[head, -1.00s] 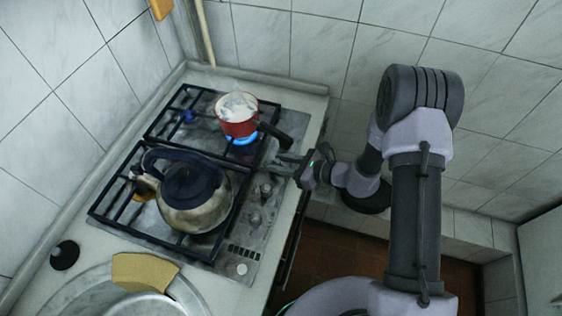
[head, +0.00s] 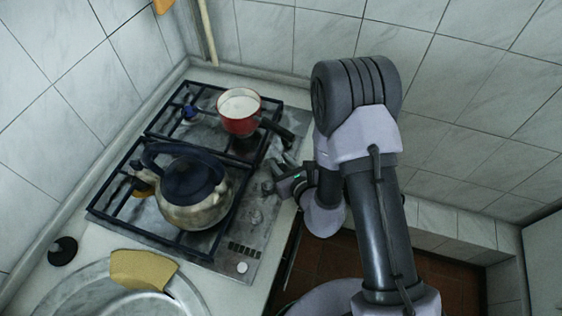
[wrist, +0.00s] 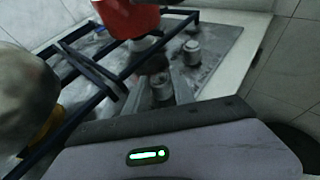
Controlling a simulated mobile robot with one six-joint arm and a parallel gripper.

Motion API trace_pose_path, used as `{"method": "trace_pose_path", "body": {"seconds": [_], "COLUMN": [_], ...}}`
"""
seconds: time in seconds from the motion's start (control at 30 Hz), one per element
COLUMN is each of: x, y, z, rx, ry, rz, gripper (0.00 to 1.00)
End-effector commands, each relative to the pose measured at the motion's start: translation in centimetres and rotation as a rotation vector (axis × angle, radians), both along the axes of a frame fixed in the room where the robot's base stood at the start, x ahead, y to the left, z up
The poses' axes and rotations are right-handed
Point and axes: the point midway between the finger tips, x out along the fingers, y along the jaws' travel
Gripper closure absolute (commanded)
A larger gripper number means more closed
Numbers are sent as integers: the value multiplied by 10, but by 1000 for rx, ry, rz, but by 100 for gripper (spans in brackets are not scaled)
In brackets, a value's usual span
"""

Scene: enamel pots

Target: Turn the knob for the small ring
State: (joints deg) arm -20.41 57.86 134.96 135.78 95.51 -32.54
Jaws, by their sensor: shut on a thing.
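The red saucepan (head: 240,125) with white contents stands on the back right burner, its dark handle pointing toward my arm. No flame shows under it. Its lower part also shows at the top of the wrist view (wrist: 128,18). My gripper (head: 275,172) reaches in from the right at the knob row, below the pan handle. In the wrist view its fingers are shut on a grey knob (wrist: 161,88), and another knob (wrist: 192,52) stands free beyond it.
A metal kettle (head: 197,212) with a dark lid and handle stands on the front burner, left of my gripper. Black pot grates (head: 160,238) cover the burners. A yellow cloth (head: 142,270) lies by the sink at the front. Tiled walls close off the back and left.

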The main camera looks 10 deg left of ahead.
Motion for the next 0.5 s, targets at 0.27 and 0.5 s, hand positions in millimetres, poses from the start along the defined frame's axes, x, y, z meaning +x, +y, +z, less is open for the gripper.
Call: {"method": "trace_pose_path", "body": {"seconds": [0.27, 0.5], "x": [1, 1], "y": [1, 1], "z": [1, 1], "rx": [3, 3], "ry": [-3, -2], "rz": [-13, -12], "gripper": [100, 64]}}
